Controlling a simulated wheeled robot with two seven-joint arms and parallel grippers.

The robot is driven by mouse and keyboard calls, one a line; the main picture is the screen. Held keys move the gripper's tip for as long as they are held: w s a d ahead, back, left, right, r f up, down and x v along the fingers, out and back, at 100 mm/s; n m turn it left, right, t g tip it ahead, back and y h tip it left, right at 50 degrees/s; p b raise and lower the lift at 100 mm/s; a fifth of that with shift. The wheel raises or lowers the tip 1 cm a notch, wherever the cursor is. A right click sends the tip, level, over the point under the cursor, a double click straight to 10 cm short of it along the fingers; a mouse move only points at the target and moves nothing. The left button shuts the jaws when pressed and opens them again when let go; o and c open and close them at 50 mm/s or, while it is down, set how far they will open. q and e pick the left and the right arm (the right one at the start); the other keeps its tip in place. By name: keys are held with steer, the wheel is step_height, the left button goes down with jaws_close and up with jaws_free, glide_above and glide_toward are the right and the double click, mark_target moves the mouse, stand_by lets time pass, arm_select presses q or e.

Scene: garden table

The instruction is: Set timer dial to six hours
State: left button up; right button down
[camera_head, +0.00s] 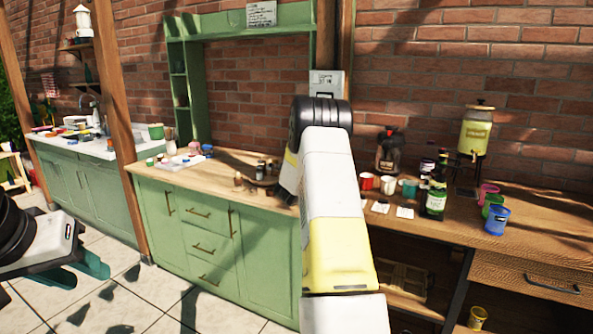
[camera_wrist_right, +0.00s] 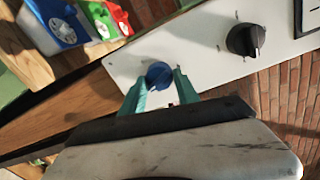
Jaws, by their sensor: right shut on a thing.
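A white panel (camera_wrist_right: 200,45) fills the middle of the right wrist view. It carries a blue round knob (camera_wrist_right: 159,74) and, to the right, a larger black dial (camera_wrist_right: 244,40) with small marks around it. Labels are too small to read, so I cannot tell which is the timer dial. My right gripper (camera_wrist_right: 160,88) has its teal fingers on either side of the blue knob, shut on it. In the head view a pale box (camera_head: 327,77) on the wall shows above my right arm, which hides the right gripper. My left gripper (camera_head: 88,268) is open and empty at the lower left.
The wooden counter (camera_head: 233,165) below holds small jars and cups. To the right stand a green bottle (camera_head: 436,195), mugs, coloured cups and a yellow drink dispenser (camera_head: 477,130).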

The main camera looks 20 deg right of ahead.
steer(key=shift+f+m+t, duration=0.15)
steer(key=shift+m+t, duration=0.25)
steer(key=shift+m, duration=3.25)
steer(key=shift+f+m+t, duration=0.15)
steer(key=shift+m+t, duration=0.25)
steer(key=shift+m, duration=3.25)
steer(key=c, duration=0.9)
jaws_free()
steer(key=v, duration=0.7)
steer(key=shift+s+a+r, duration=0.1)
steer(key=shift+s+a, duration=0.15)
steer(key=shift+a, duration=0.1)
